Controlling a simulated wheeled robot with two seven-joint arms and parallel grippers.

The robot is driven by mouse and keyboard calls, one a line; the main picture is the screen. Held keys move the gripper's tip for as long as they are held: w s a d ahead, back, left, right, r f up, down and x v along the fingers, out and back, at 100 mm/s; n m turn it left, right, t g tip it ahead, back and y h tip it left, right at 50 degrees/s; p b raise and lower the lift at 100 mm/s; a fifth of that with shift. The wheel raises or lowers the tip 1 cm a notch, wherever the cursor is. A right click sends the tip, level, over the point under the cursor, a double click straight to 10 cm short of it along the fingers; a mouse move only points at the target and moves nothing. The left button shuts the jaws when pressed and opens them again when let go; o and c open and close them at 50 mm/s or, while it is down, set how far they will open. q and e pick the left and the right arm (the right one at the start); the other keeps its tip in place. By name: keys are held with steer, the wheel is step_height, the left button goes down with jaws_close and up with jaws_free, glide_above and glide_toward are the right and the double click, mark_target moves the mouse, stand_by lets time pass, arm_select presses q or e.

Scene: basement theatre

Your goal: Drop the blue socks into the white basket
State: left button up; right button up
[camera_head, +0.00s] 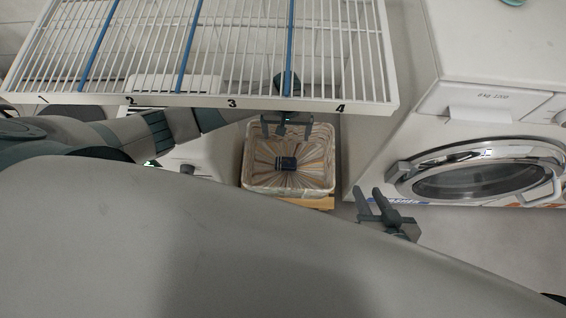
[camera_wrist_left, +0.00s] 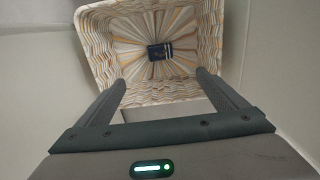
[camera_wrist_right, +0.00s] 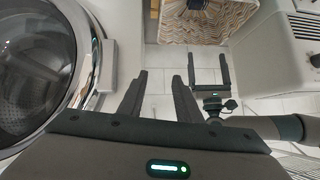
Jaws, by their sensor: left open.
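The dark blue socks (camera_head: 286,163), with pale stripes, lie on the bottom of the white basket (camera_head: 324,150), which has a wavy yellow, grey and white pattern. In the left wrist view the socks (camera_wrist_left: 159,52) lie inside the basket (camera_wrist_left: 95,38), apart from the fingers. My left gripper (camera_head: 287,128) is open and empty at the basket's far side in the head view. My right gripper (camera_head: 372,200) is empty with its fingers apart, to the right of the basket by the washing machine. The right wrist view also shows the basket (camera_wrist_right: 240,12) and my left gripper (camera_wrist_right: 209,72).
A white wire rack (camera_head: 215,101) with numbered sections and blue dividers spans the top left, close to my left gripper. A white washing machine (camera_head: 480,60) with a round door (camera_head: 475,178) stands at the right. Tiled floor shows between them.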

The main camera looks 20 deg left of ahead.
arm_select(q)
steer(key=shift+r+p, duration=0.6)
steer(key=shift+r, duration=2.15)
arm_select(e)
steer(key=shift+s+d+f+g+h, duration=0.4)
steer(key=shift+s+d+f+g, duration=0.5)
steer(key=shift+s+d+g, duration=0.15)
arm_select(q)
steer(key=shift+s+d, duration=0.1)
arm_select(e)
steer(key=shift+a, duration=0.15)
